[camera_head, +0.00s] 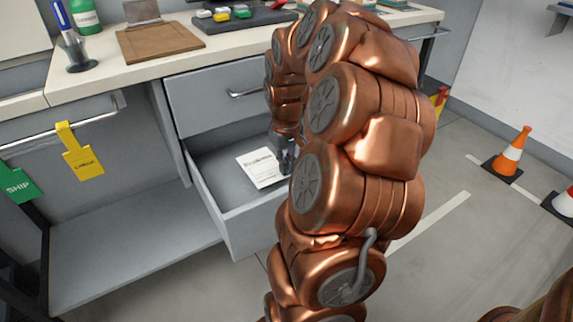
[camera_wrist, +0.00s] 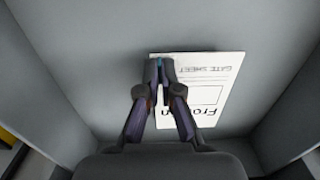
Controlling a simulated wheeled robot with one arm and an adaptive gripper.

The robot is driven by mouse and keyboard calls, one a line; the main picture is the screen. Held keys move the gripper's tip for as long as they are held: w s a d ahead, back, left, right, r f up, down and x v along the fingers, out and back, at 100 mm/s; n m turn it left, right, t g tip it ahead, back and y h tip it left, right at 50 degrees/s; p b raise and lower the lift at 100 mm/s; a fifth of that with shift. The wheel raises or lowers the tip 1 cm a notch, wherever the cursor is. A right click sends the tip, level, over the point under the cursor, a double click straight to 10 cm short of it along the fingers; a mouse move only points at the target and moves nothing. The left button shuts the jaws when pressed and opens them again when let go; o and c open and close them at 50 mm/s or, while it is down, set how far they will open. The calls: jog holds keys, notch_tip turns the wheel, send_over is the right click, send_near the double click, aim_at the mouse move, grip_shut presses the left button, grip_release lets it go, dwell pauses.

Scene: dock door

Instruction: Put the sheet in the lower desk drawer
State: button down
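The white printed sheet (camera_head: 262,168) is inside the open lower desk drawer (camera_head: 247,222), face up. In the wrist view the sheet (camera_wrist: 207,92) shows the words "GATE SHEET" upside down. My gripper (camera_head: 285,150) is down in the drawer at the sheet's right side, partly hidden by my arm. In the wrist view its fingertips (camera_wrist: 160,66) are closed together over one edge of the sheet, with a thin teal strip between them. I cannot tell whether the sheet touches the drawer floor. The drawer's right part is hidden behind my arm.
The upper drawer (camera_head: 218,93) is shut above. Yellow (camera_head: 83,152) and green tags hang at left. Traffic cones (camera_head: 512,150) stand on the floor at right.

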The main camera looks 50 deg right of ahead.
jog(key=shift+w+d+f+b, duration=0.15)
jog(key=shift+w+d+f, duration=0.3)
jog(key=shift+d+f, duration=0.15)
jog(key=shift+w+d+f+b, duration=0.15)
jog(key=shift+w+d+f, duration=0.25)
jog(key=shift+d+f, duration=0.2)
jog(key=shift+f, duration=0.1)
jog(key=c, duration=1.3)
grip_release()
notch_tip(320, 180, up, 12)
jog(key=shift+r+p, duration=0.15)
jog(key=shift+p, duration=1)
